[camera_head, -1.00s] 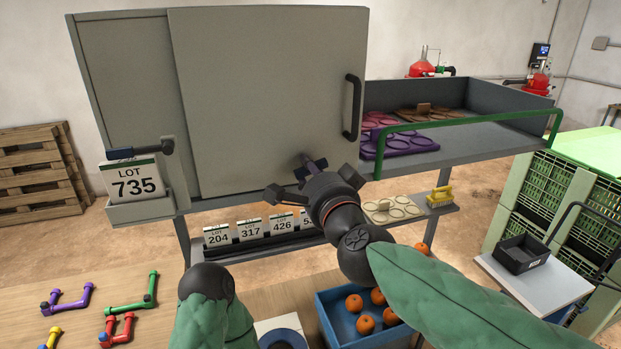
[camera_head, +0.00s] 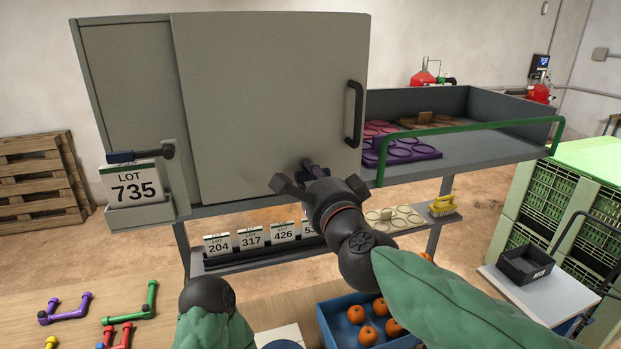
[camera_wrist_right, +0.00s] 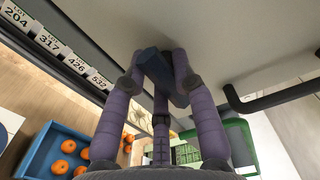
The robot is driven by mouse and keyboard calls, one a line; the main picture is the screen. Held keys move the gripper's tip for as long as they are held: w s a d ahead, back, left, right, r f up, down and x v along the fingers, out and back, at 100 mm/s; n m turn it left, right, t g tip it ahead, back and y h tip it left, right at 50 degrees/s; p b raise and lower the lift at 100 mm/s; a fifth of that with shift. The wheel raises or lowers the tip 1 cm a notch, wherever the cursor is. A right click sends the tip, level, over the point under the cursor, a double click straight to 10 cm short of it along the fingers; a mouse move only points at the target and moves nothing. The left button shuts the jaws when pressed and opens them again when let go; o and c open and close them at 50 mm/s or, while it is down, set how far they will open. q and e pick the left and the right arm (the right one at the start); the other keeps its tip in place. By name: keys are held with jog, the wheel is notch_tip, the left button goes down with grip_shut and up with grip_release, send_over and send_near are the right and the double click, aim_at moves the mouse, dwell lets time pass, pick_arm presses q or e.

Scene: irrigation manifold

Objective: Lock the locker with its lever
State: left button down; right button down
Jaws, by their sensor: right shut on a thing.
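The grey locker (camera_head: 130,95) stands at the upper left, with a flat door (camera_head: 265,100) closing its right part. A dark blue-grey lever (camera_head: 311,165) sits low on the door. My right gripper (camera_head: 314,176) is at this lever from below. In the right wrist view, its purple-grey fingers (camera_wrist_right: 160,85) are shut around the lever (camera_wrist_right: 162,75), close against the door. The fingers partly hide the lever, and its exact angle is hard to tell. A black handle (camera_head: 353,113) is on the door's right side. My left gripper is out of view.
A second dark lever-like bar (camera_head: 141,154) is at the locker's left, above the LOT 735 sign (camera_head: 134,187). An open shelf (camera_head: 470,150) with a green rail (camera_head: 470,128) adjoins on the right. A blue crate (camera_head: 332,330) of oranges is below.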

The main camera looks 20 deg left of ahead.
jog(key=c, duration=1)
grip_release()
jog(key=v, duration=1.2)
jog(key=shift+f, duration=0.1)
